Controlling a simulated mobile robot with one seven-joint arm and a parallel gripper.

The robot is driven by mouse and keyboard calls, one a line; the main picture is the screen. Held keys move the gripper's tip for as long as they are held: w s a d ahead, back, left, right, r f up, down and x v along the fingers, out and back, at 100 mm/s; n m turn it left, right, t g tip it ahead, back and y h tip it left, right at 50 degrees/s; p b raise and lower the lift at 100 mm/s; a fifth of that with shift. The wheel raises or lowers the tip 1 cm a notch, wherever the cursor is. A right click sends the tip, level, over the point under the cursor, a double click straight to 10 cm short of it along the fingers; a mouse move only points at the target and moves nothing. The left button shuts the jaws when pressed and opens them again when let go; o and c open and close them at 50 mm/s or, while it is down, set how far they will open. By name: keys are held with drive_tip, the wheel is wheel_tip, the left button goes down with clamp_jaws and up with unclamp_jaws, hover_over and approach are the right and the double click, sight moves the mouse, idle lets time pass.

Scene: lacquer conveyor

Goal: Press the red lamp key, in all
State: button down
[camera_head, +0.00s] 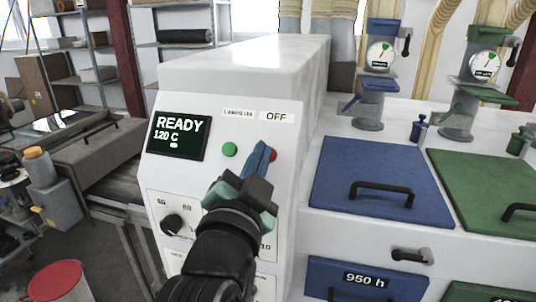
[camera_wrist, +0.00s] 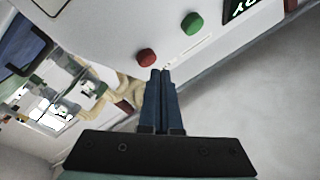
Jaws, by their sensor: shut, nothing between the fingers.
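The red lamp key (camera_head: 272,154) is a small round button on the white machine's front panel, under the label OFF. In the head view my gripper (camera_head: 263,147) partly covers it. In the wrist view the red key (camera_wrist: 146,56) shows whole, just left of and beyond the fingertips. My gripper (camera_wrist: 161,72) is shut with its blue fingers together and nothing between them. The fingertips look close to the panel; I cannot tell whether they touch it. A green key (camera_head: 229,149) sits left of the red one, under the label LAMPS ON.
A dark display (camera_head: 178,137) reads READY 120 C. A black knob (camera_head: 175,225) is lower on the panel. A blue lid (camera_head: 372,170) and a green lid (camera_head: 490,185) with black handles lie to the right. A conveyor (camera_head: 85,150) stands at left.

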drive_tip(key=shift+w+f, duration=0.15)
drive_tip(key=shift+w, duration=0.1)
drive_tip(key=shift+w+d+f+b, duration=0.2)
drive_tip(key=shift+w+f+b, duration=0.15)
drive_tip(key=shift+b, duration=0.2)
idle(0.6)
drive_tip(key=shift+s+r, duration=0.1)
idle(0.3)
drive_tip(key=shift+s+a+r, duration=0.25)
drive_tip(key=shift+s+r, duration=0.2)
drive_tip(key=shift+s, duration=0.1)
drive_tip(key=shift+s+a+r+p, duration=0.3)
drive_tip(key=shift+s+r+p, duration=0.25)
drive_tip(key=shift+s+r, duration=0.35)
drive_tip(key=shift+s+a+r+p, duration=0.3)
drive_tip(key=shift+s+r+p, duration=0.3)
drive_tip(key=shift+s, duration=0.4)
drive_tip(key=s+r+n+t+y+b, duration=0.3)
drive_tip(key=s+r+n+t, duration=0.5)
drive_tip(key=r, duration=1)
drive_tip(key=s+d+n+y, duration=0.1)
drive_tip(key=s+n, duration=0.1)
drive_tip(key=s, duration=0.2)
drive_tip(key=shift+s+n+y, duration=0.3)
drive_tip(key=shift+n+y, duration=0.1)
